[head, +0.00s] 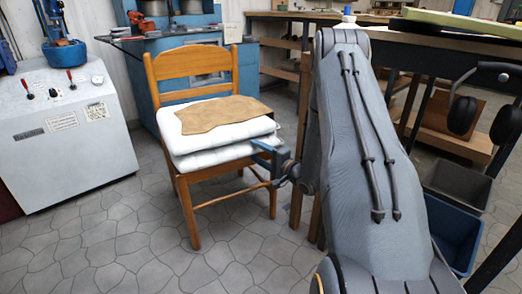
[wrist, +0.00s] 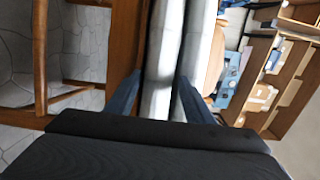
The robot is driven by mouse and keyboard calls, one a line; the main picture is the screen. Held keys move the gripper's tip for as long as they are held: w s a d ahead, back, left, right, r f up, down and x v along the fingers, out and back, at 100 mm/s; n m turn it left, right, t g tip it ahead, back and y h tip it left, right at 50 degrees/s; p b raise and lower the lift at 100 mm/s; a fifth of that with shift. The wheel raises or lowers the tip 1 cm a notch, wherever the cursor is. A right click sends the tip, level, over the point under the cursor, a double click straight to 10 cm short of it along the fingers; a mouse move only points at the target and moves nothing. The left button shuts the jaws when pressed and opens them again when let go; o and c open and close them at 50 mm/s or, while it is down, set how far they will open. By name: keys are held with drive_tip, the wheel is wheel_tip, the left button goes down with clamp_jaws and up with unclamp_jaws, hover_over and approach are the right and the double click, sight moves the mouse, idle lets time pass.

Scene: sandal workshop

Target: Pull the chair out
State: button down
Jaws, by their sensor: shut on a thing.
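The wooden chair (head: 190,64) stands upright left of the middle in the head view, its back away from me. Two white cushions (head: 188,144) lie stacked on its seat, with a brown leather-like piece (head: 220,114) on top. My gripper (head: 264,152) is at the right side of the seat, at cushion height.
A grey machine cabinet (head: 65,135) stands to the left. A blue workbench (head: 140,60) is close behind the chair. A workbench with dark legs (head: 440,45) and a blue bin (head: 455,230) are to the right. The stone floor (head: 130,240) in front of the chair is clear.

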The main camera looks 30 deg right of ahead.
sight(246, 152)
drive_tip(key=shift+a, duration=0.3)
drive_tip(key=shift+s+a+p, duration=0.3)
drive_tip(key=shift+a+p, duration=0.2)
drive_tip(key=shift+a, duration=0.25)
drive_tip(key=shift+s+a+p, duration=0.25)
drive_tip(key=shift+a+p, duration=0.25)
drive_tip(key=shift+a, duration=0.2)
drive_tip(key=c, duration=0.8)
unclamp_jaws()
drive_tip(key=shift+o, duration=0.2)
drive_tip(key=shift+d, duration=0.15)
drive_tip(key=shift+d, duration=0.1)
drive_tip(key=shift+s, duration=0.15)
drive_tip(key=p+v, duration=0.2)
drive_tip(key=v, duration=0.5)
drive_tip(key=shift+s, duration=0.3)
